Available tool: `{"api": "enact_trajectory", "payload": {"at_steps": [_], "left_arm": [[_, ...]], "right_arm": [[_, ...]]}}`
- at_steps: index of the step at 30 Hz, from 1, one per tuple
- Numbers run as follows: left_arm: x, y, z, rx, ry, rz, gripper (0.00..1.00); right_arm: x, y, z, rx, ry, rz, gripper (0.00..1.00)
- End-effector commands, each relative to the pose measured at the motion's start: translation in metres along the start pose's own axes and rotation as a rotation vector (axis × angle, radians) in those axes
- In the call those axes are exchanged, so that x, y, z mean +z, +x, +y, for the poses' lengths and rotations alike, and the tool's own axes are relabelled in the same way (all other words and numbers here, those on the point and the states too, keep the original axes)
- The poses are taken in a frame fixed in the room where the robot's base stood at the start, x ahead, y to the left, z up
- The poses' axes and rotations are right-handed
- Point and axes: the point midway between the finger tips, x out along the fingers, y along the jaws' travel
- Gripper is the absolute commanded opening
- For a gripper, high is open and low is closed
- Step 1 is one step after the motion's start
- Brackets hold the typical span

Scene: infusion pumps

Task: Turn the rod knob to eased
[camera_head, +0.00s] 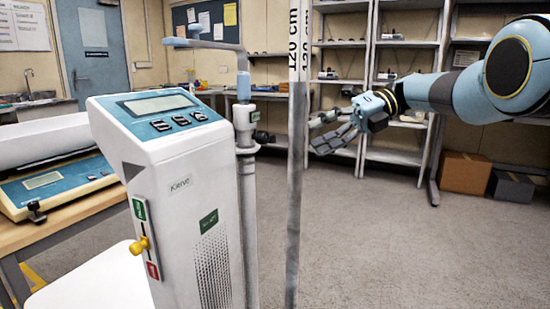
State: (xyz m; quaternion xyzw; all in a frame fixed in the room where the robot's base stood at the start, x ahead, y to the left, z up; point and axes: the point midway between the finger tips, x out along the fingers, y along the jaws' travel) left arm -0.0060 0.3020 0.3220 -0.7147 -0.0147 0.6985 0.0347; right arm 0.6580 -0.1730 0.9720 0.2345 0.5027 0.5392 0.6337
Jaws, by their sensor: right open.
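A white device (185,190) with a blue sloped top, a display and several buttons stands at left centre. On its left side face a yellow knob (139,246) sits in a slot between a green label above and a red label below; I cannot read the labels. A blue cylindrical piece (243,87) sits above a white fitting on the upright pole behind the device. I cannot tell which of these is the rod knob. My right gripper (322,131) is open and empty, pointing left, just right of the grey upright rod and apart from the device.
The grey upright rod (294,190) marked 120 cm stands between the device and my right gripper. A baby-scale-like unit (60,185) rests on a wooden table at left. Shelves (400,100) and boxes (465,173) line the back. The floor at right is clear.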

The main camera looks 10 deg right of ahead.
Motion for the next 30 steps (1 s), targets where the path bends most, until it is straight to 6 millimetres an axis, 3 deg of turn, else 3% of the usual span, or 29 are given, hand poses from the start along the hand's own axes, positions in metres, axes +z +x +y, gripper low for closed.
{"api": "enact_trajectory", "payload": {"at_steps": [3, 7, 15, 21, 30], "left_arm": [[0.003, 0.004, 0.001, 0.001, 0.0, -0.004, 0.4], [-0.001, -0.003, 0.0, 0.0, 0.0, 0.002, 0.4], [-0.014, -0.032, -0.005, -0.004, 0.0, 0.023, 0.4], [-0.016, -0.033, -0.007, -0.006, 0.001, 0.026, 0.4], [-0.016, -0.033, -0.007, -0.006, 0.001, 0.025, 0.4]], "right_arm": [[0.012, -0.012, 0.029, 0.052, 0.041, 0.009, 0.47], [0.016, -0.009, 0.041, 0.068, 0.056, 0.016, 0.47], [0.015, 0.041, 0.046, 0.068, 0.053, 0.015, 0.47], [0.014, 0.076, 0.044, 0.066, 0.054, 0.014, 0.47], [0.014, 0.093, 0.044, 0.065, 0.054, 0.013, 0.47]]}}
